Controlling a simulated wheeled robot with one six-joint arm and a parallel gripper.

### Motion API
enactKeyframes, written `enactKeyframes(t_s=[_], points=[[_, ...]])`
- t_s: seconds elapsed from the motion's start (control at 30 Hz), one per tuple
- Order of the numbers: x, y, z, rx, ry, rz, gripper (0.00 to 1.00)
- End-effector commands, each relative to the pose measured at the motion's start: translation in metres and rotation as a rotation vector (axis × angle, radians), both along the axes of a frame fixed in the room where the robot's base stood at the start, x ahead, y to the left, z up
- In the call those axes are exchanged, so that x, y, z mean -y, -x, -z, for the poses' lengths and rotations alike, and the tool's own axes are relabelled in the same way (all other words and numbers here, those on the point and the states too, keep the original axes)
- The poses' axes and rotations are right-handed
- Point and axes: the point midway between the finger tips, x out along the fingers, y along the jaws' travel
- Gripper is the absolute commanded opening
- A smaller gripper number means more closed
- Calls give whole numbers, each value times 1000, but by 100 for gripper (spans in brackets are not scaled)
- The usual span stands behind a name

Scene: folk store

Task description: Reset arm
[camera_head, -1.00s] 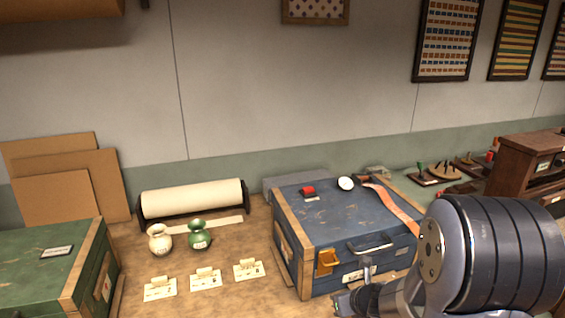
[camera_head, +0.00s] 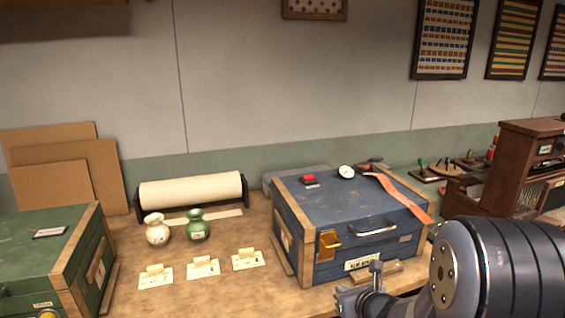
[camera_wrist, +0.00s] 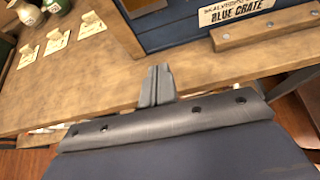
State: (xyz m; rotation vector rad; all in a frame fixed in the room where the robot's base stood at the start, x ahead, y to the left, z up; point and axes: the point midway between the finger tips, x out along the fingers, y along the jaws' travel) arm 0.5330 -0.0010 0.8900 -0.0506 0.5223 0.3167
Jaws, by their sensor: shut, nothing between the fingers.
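My gripper (camera_wrist: 156,86) is shut and empty in the wrist view, its two grey fingers together in front of the table edge. In the head view my gripper (camera_head: 374,276) shows at the lower right, in front of the blue crate (camera_head: 340,240). The crate is closed, with a grey handle and a yellow latch on its front. Its label reads "BLUE CRATE" in the wrist view (camera_wrist: 236,11). The fingers are apart from the crate.
A red spool (camera_head: 308,180), a white round dial (camera_head: 346,172) and an orange strap (camera_head: 398,194) lie on the crate lid. A white vase (camera_head: 157,232), a green vase (camera_head: 196,228) and tag cards (camera_head: 203,268) stand left. A green crate (camera_head: 50,250) is far left.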

Motion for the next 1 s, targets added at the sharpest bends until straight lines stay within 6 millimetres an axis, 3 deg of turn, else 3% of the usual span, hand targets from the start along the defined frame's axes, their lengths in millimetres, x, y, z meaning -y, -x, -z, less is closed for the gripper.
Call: enactKeyframes(t_s=[0.4,1.0], points=[[-1,-7,17,115,-38,1,0],[-1,-9,18,164,-55,-1,0]])
